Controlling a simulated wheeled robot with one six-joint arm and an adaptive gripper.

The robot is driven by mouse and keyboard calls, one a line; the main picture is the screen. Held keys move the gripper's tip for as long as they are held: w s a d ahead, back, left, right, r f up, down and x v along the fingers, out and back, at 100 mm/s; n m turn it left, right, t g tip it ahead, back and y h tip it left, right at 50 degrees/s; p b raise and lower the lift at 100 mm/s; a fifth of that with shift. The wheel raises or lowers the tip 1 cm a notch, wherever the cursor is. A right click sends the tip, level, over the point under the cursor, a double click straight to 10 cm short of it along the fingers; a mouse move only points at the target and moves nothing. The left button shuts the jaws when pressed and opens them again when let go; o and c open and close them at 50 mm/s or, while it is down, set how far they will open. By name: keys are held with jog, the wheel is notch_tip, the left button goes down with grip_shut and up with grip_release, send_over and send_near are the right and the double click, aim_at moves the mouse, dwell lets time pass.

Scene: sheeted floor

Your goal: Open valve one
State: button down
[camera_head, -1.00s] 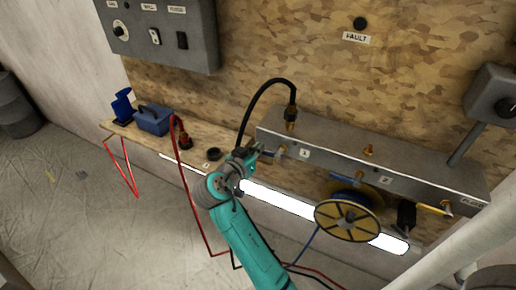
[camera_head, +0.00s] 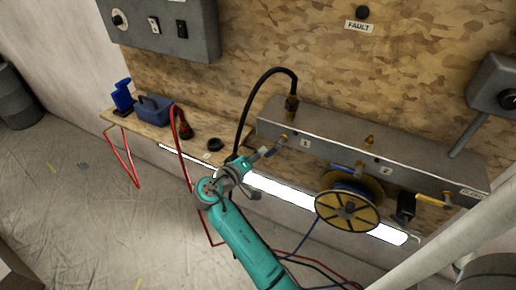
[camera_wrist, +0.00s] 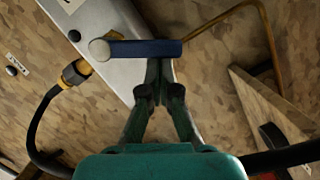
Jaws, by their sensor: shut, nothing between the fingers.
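Valve one is at the left end of the grey manifold box (camera_head: 340,153), beside the label "1" (camera_head: 305,143). Its blue lever handle (camera_head: 273,150) points down and left from a brass fitting in the head view. In the wrist view the blue handle (camera_wrist: 150,48) lies crosswise, with a pale round end at left. My gripper (camera_head: 256,157) is just left of the handle's end. In the wrist view my gripper's fingers (camera_wrist: 160,75) are together and empty, their tips at the handle's near edge. I cannot tell whether they touch it.
A black hose (camera_head: 262,85) arches above my gripper to a brass fitting. A second valve with a blue handle (camera_head: 346,170) and a yellow cable reel (camera_head: 348,212) are to the right. A blue box (camera_head: 155,110) sits on the wooden shelf (camera_head: 150,131) at left.

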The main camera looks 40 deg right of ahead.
jog(key=n, duration=0.1)
jog(key=s+f+n+h, duration=0.1)
jog(key=n, duration=0.1)
jog(key=s+f+n, duration=0.1)
jog(key=shift+d+g, duration=0.3)
jog(key=shift+d, duration=0.05)
jog(key=shift+s+d+f+n, duration=0.1)
jog(key=shift+s+f+n, duration=0.1)
jog(key=shift+n, duration=0.1)
jog(key=shift+s, duration=0.15)
dwell(0.3)
